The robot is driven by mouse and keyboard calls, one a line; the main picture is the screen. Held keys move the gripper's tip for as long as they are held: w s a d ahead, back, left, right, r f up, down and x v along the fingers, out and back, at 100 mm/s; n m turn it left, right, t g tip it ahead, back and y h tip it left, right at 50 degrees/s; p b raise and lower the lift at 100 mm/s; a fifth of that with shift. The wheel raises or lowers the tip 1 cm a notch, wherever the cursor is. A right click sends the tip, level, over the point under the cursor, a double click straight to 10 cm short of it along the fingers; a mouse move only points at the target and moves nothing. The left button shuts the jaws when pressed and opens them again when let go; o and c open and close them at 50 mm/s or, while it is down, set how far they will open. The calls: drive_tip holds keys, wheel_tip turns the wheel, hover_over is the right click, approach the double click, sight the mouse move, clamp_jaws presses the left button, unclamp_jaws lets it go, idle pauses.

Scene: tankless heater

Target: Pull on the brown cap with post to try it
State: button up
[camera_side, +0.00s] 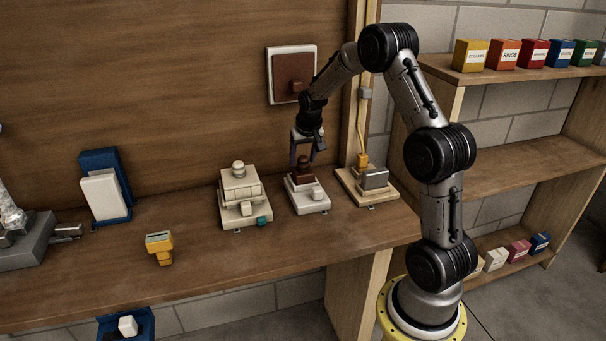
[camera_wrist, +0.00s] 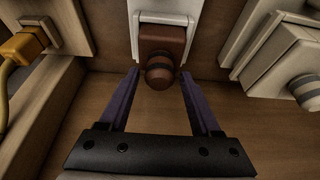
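The brown cap with post (camera_side: 304,166) stands on a small white base (camera_side: 309,198) on the wooden bench. In the wrist view the brown cap (camera_wrist: 160,62) has a rounded knob end and a band around it, in front of the white base (camera_wrist: 166,18). My gripper (camera_side: 308,157) is above and around the cap's top in the side view. In the wrist view my gripper (camera_wrist: 160,72) is open, with one purple finger on each side of the knob and a gap on both sides. I see no contact.
A cream stacked block unit (camera_side: 240,195) stands left of the white base. A wooden base with a grey box and yellow plug (camera_side: 370,180) stands close on the right.

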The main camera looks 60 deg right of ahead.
drive_tip(key=shift+o, duration=0.5)
drive_tip(key=shift+f, duration=0.15)
drive_tip(key=shift+s+a, duration=0.1)
drive_tip(key=s+a+r+n+t, duration=0.1)
drive_tip(key=a+r, duration=0.4)
drive_tip(key=r, duration=0.5)
drive_tip(key=s+a+r+n, duration=0.1)
drive_tip(key=a+r, duration=0.4)
drive_tip(key=r, duration=0.4)
drive_tip(key=s+a+r+n+t+y, duration=0.1)
drive_tip(key=s+a+r, duration=0.1)
drive_tip(key=s+a, duration=0.3)
drive_tip(key=s+a+r+n+t, duration=0.1)
drive_tip(key=s+a+r+n, duration=0.15)
drive_tip(key=a, duration=0.55)
drive_tip(key=s+a+f+n+y, duration=0.1)
drive_tip(key=s+a+f, duration=0.2)
drive_tip(key=s, duration=0.4)
drive_tip(key=s+a+f+n+y, duration=0.1)
drive_tip(key=s+a+f, duration=0.3)
drive_tip(key=s, duration=0.4)
drive_tip(key=shift+s+f+n, duration=0.3)
drive_tip(key=shift+f+n, duration=0.45)
drive_tip(key=shift+f, duration=0.05)
